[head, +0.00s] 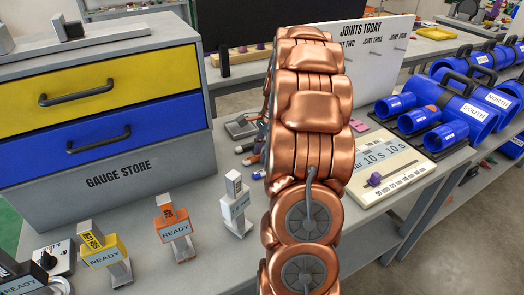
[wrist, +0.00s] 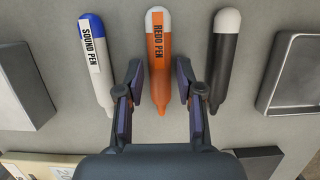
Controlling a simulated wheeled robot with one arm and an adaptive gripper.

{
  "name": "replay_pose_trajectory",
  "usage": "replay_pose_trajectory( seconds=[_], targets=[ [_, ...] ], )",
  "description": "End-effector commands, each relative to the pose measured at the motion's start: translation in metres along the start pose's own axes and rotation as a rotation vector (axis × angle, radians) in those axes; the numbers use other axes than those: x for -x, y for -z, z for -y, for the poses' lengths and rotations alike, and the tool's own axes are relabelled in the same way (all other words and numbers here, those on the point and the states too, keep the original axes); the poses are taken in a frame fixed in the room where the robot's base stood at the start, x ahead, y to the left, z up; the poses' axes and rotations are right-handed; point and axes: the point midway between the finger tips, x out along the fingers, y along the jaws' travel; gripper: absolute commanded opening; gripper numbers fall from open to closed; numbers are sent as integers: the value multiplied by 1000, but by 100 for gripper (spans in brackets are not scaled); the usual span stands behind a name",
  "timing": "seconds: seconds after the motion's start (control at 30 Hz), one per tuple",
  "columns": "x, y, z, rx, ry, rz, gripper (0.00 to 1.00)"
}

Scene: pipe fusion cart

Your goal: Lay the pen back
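Three pens lie side by side in the wrist view. The orange redo pen (wrist: 158,60) with a white end is in the middle. The white sound pen (wrist: 97,62) with a blue end is on the left, and a dark pen (wrist: 224,65) with a white end is on the right. My gripper (wrist: 160,82) is open, its fingers apart on either side of the orange pen's lower half; I cannot tell their height above the bench. In the head view my copper arm hides the gripper and part of the pens.
A grey block (wrist: 22,88) and a shallow grey tray (wrist: 292,75) flank the pens. The gauge store (head: 110,110) stands left on the bench, with yellow, orange and white READY-type gauges before it. A timer panel (head: 390,165) and blue pipe fittings (head: 455,108) are right.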

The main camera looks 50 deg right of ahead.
Motion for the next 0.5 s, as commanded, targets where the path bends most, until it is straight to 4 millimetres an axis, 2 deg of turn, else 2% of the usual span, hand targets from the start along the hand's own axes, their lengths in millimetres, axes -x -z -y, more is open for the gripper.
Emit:
replay_pose_trajectory(
  seconds=[0.03,0.1,0.5],
  targets=[
    [0,0,0,0,0,0,45],
    [0,0,0,0,0,0,51],
    [-3,1,0,0,0,0,51]
  ],
)
